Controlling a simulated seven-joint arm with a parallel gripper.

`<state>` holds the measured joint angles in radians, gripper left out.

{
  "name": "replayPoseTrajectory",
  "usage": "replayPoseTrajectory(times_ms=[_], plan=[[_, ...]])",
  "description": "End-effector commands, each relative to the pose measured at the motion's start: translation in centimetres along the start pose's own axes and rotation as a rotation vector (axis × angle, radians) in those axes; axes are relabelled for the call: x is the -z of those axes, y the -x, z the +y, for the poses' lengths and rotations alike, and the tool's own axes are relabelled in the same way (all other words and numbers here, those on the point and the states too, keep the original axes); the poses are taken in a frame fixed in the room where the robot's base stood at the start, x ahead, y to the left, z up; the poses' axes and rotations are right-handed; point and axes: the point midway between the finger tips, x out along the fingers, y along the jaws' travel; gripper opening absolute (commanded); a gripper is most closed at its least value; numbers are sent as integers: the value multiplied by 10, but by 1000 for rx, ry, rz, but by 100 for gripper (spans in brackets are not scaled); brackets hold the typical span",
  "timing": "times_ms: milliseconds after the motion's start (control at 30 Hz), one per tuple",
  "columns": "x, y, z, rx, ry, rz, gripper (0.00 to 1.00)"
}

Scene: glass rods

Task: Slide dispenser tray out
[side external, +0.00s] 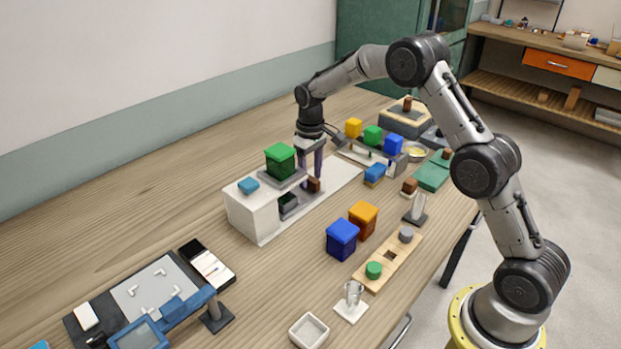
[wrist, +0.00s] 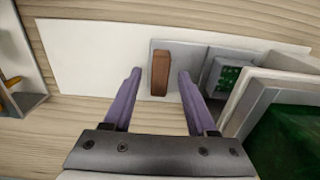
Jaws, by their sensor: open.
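The dispenser is a white housing (side external: 250,207) with a green hopper (side external: 280,160) on top, standing on a white base plate. Its grey tray (wrist: 194,92) shows at the housing's open side, with a brown upright handle (wrist: 161,75) on its outer end. In the side external view the handle (side external: 314,184) is partly covered by a finger. A dark green piece (wrist: 228,80) sits in the tray beside the housing. My gripper (wrist: 160,76) points down, open, with one purple finger on each side of the handle and visible gaps between. My gripper (side external: 312,174) also shows in the side external view.
The white plate (side external: 342,172) is bare on the handle's outer side. Beyond it stands a grey rack with yellow, green and blue blocks (side external: 373,136). Blue (side external: 342,238) and orange (side external: 363,218) boxes stand in front.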

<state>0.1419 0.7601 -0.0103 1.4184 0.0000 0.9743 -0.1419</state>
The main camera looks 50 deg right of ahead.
Motion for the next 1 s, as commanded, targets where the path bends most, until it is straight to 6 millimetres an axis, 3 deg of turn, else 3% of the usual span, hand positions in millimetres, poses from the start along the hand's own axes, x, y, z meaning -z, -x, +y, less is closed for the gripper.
replayPoseTrajectory(times_ms=[200,467,800,1000], plan=[[0,-14,0,0,0,0,57],[0,-15,0,0,0,1,57],[0,-15,0,0,0,1,0],[0,-15,0,0,0,1,0]])
